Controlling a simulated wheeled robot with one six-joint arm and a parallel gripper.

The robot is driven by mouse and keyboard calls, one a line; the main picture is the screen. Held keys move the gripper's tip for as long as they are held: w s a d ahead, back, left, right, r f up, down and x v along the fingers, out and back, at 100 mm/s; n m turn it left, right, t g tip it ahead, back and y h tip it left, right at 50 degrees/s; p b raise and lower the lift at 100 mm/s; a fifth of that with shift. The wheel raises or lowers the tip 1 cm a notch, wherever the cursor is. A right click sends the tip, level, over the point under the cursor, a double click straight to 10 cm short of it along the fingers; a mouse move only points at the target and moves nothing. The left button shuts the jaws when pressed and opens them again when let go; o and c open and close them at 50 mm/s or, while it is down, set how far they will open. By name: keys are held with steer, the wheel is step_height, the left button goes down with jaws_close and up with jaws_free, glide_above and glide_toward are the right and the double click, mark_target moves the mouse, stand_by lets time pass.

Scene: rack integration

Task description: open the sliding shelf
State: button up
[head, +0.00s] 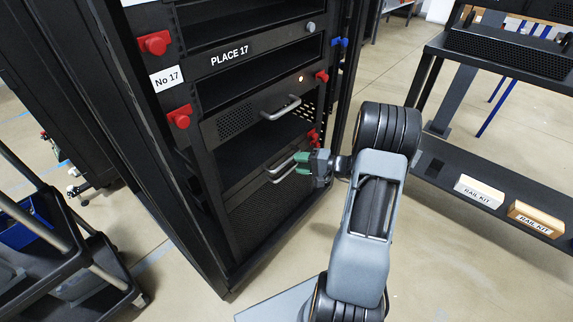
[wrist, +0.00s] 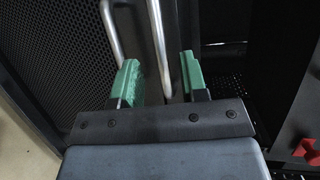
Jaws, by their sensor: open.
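The tall black rack (head: 163,110) stands left of centre in the head view. A perforated front panel (head: 237,121) with a silver handle (head: 281,108) sits under the slot marked PLACE 17. A lower silver handle (head: 279,174) shows below it, at my gripper (head: 301,164). Which of these fronts is the sliding shelf, I cannot tell for sure. In the wrist view my gripper (wrist: 160,78) is open, its green fingers on either side of a silver handle bar (wrist: 158,40). Contact with the bar is not clear. A second bar (wrist: 112,35) runs left of it.
Red knobs (head: 154,43) and blue ones (head: 339,42) line the rack posts. A black shelf (head: 447,163) with rail kit boxes (head: 479,192) stands at right. A cart (head: 60,252) stands at left. The floor before the rack is partly free.

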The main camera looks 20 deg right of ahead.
mark_target(288, 162)
steer(key=shift+b+x, duration=0.4)
steer(key=shift+x, duration=2.25)
steer(key=shift+c, duration=0.3)
jaws_close()
steer(key=shift+s, duration=0.1)
